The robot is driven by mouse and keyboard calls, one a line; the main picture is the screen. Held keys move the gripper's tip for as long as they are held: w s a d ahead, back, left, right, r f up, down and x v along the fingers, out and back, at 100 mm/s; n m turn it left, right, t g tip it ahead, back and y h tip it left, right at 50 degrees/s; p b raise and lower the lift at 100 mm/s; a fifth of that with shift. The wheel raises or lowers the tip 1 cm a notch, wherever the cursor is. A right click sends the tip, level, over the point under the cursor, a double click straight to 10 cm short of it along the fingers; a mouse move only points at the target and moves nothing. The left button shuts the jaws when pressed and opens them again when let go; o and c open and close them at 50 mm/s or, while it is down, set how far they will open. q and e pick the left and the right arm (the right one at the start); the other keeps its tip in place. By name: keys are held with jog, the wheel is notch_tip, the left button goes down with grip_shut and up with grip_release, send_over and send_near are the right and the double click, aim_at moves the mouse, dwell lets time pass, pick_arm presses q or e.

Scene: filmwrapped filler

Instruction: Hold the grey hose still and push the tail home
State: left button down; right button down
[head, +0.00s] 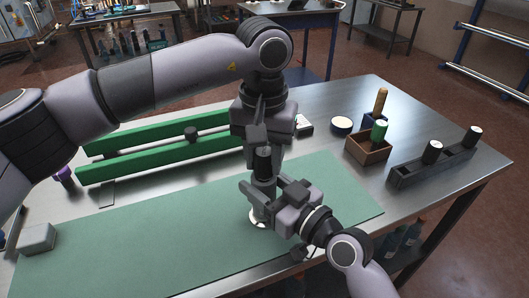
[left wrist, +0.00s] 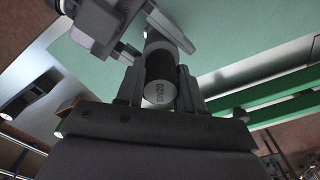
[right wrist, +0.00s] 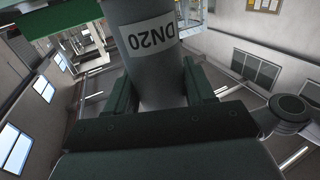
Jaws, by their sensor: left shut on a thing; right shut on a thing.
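My left gripper (head: 264,145) points down above the green mat, shut on the tail, a black-bodied cylinder (head: 264,160). In the left wrist view the tail's black body (left wrist: 161,70) and pale end marked DN20 (left wrist: 159,94) sit between the fingers. My right gripper (head: 264,194) is shut on the grey hose (head: 262,187), directly below the tail. The right wrist view shows the hose (right wrist: 149,75) with a white DN20 label. Tail and hose stand upright, roughly in line. The fingers hide their joint, so I cannot tell how deep the tail sits.
A white ring (head: 259,218) shows at the hose's foot on the mat (head: 150,245). Green rails (head: 150,160) lie behind left, a grey block (head: 37,239) front left. At right stand a round tin (head: 342,125), a wooden box (head: 368,151) with handled tools and a grey rack (head: 425,172).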

pick_arm(q)
jog(key=shift+f, duration=0.5)
pick_arm(e)
jog(key=shift+s+a+f, duration=0.2)
jog(key=shift+f, duration=0.2)
pick_arm(q)
jog(key=c, duration=0.6)
grip_release()
jog(key=shift+r, duration=0.25)
notch_tip(320, 180, up, 12)
jog(key=shift+s+f, duration=0.1)
pick_arm(e)
jog(key=shift+c, duration=1.6)
grip_release()
jog(key=shift+w+r, duration=0.1)
jog(key=shift+r, duration=0.05)
jog(key=shift+d, duration=0.15)
